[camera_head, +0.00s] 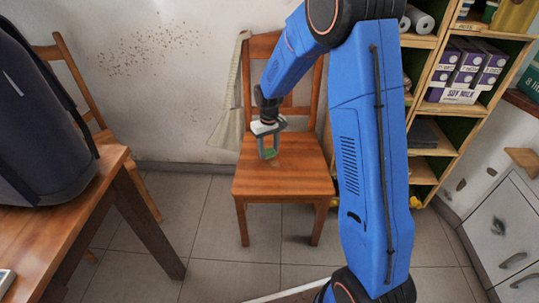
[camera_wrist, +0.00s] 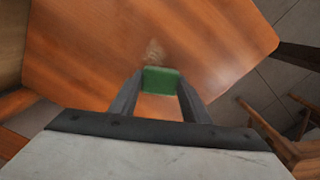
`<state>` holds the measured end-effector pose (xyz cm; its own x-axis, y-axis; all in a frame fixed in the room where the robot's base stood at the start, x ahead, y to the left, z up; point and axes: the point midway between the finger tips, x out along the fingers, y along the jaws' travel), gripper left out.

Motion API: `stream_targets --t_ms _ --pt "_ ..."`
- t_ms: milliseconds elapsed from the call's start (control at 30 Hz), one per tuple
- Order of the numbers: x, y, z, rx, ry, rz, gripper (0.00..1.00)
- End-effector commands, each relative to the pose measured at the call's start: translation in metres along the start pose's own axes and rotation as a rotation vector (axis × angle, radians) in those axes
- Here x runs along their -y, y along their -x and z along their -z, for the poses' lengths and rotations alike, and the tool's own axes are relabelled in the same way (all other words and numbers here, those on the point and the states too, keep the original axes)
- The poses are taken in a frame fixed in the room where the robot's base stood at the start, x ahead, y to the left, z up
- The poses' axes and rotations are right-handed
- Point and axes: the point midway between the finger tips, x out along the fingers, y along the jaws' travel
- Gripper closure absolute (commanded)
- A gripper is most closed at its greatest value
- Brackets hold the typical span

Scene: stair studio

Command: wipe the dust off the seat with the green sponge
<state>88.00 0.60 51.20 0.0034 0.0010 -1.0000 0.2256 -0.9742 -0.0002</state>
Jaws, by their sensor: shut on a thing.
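My gripper (camera_head: 268,153) is shut on the green sponge (camera_wrist: 161,80), which sits between its two fingertips. The sponge also shows in the head view (camera_head: 269,153), small and partly hidden by the fingers. The wooden seat (camera_head: 285,182) of the chair lies under the gripper, which is over its back-left part. In the wrist view a pale dusty smudge (camera_wrist: 154,50) shows on the seat just beyond the sponge. I cannot tell whether the sponge touches the seat.
The chair's backrest (camera_head: 249,75) stands behind the gripper, with a cloth (camera_head: 231,105) hanging at its left. A wooden table (camera_head: 75,210) with a dark bag (camera_head: 35,120) is at left. Shelves (camera_head: 458,125) stand at right. Tiled floor (camera_head: 215,235) is open in front.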

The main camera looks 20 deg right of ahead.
Motion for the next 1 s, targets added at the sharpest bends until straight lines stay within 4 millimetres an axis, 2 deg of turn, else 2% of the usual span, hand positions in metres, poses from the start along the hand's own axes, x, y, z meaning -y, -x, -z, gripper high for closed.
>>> stream_targets --t_ms 600,1000 --pt "-0.001 0.053 0.000 0.003 -0.002 0.000 0.82" --pt "-0.001 0.059 0.000 0.003 -0.002 0.000 0.82"
